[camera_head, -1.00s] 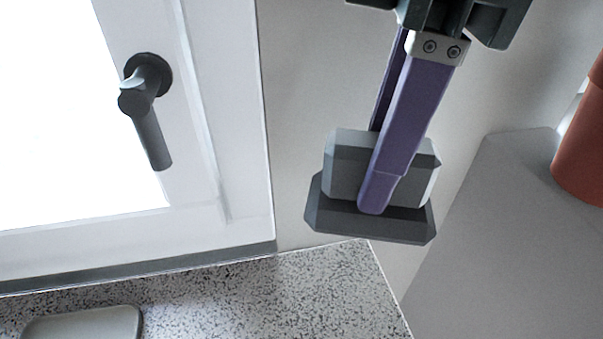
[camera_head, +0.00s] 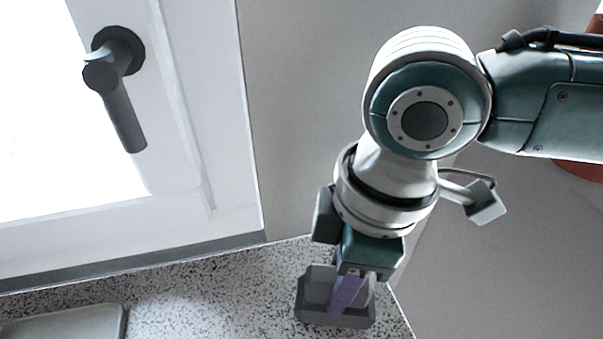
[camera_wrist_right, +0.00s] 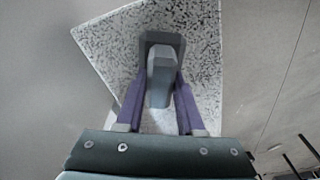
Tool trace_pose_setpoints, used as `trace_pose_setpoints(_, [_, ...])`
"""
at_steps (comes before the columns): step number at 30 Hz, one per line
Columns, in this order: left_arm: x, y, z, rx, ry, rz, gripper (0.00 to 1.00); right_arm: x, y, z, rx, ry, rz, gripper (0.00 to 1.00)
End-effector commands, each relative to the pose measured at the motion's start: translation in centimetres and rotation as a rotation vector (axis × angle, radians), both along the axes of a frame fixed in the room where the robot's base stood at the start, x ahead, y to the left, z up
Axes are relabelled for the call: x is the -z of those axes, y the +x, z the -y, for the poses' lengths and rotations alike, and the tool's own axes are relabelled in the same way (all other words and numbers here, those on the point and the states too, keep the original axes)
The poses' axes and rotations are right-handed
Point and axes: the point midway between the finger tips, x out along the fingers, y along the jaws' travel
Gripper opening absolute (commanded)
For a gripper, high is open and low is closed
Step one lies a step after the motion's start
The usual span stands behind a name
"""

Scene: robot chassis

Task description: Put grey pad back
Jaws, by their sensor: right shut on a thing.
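The grey pad (camera_head: 312,308) is a block with a wider, darker base. My right gripper (camera_head: 345,300) is shut on its upper block, with purple fingers on either side. In the head view the pad is low in the picture, over the speckled sill (camera_head: 220,285) near its right end. The right wrist view shows the pad (camera_wrist_right: 162,55) between the two fingers of the right gripper (camera_wrist_right: 160,85), with the speckled surface behind it. I cannot tell whether the base touches the sill. My left gripper is not in view.
A white-framed window (camera_head: 190,120) with a dark handle (camera_head: 120,90) stands at the left. A light grey tray-like object (camera_head: 70,322) lies on the sill at the lower left. The sill between it and the pad is clear. A grey wall is behind my right arm.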

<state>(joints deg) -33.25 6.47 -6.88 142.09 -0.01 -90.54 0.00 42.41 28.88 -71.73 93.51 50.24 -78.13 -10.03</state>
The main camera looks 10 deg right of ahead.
Motion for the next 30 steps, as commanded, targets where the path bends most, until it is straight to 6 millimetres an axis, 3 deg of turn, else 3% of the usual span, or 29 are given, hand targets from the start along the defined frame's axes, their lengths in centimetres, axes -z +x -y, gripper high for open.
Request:
trace_pose_setpoints(3, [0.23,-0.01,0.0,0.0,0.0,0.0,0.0,1.12,0.01,-0.02,0.001,0.001,0.0,0.0])
trace_pose_setpoints(12, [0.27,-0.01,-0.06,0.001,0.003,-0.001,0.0,1.26,0.01,-0.02,0.0,0.001,0.0,0.0])
trace_pose_setpoints(13, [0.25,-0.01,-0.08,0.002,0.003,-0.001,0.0,1.25,0.01,-0.02,-0.001,0.001,0.0,0.39])
trace_pose_setpoints(18, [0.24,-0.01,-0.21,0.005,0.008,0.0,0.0,1.21,0.02,-0.01,0.0,0.001,0.001,0.58])
trace_pose_setpoints(21, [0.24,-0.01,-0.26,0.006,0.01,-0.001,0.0,1.21,0.02,-0.01,0.0,0.001,0.0,0.67])
trace_pose_setpoints(30, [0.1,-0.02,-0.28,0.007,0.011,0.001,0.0,0.68,0.05,0.05,0.0,0.001,0.001,0.67])
